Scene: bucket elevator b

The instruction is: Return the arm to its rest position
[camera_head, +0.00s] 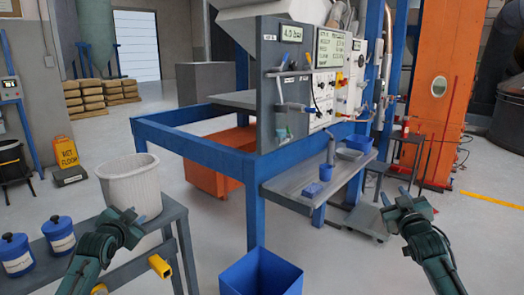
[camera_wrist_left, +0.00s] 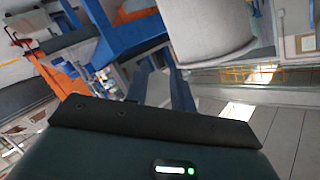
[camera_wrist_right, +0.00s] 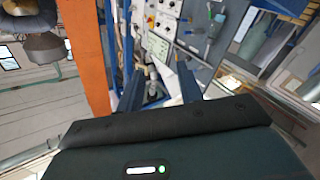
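My left gripper (camera_head: 127,213) is raised at the lower left in the head view, in front of the white ribbed bucket (camera_head: 130,178) as seen from there. Its two fingers stand apart with nothing between them in the left wrist view (camera_wrist_left: 160,82). My right gripper (camera_head: 396,197) is raised at the lower right over open floor. Its fingers also stand apart and empty in the right wrist view (camera_wrist_right: 158,85). I cannot tell whether the left gripper touches the bucket.
A grey bench (camera_head: 172,213) carries the bucket and two blue-lidded jars (camera_head: 58,235). A blue bin (camera_head: 262,274) stands on the floor between my arms. A blue frame (camera_head: 200,145) with a control panel and a grey shelf (camera_head: 290,185) is ahead.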

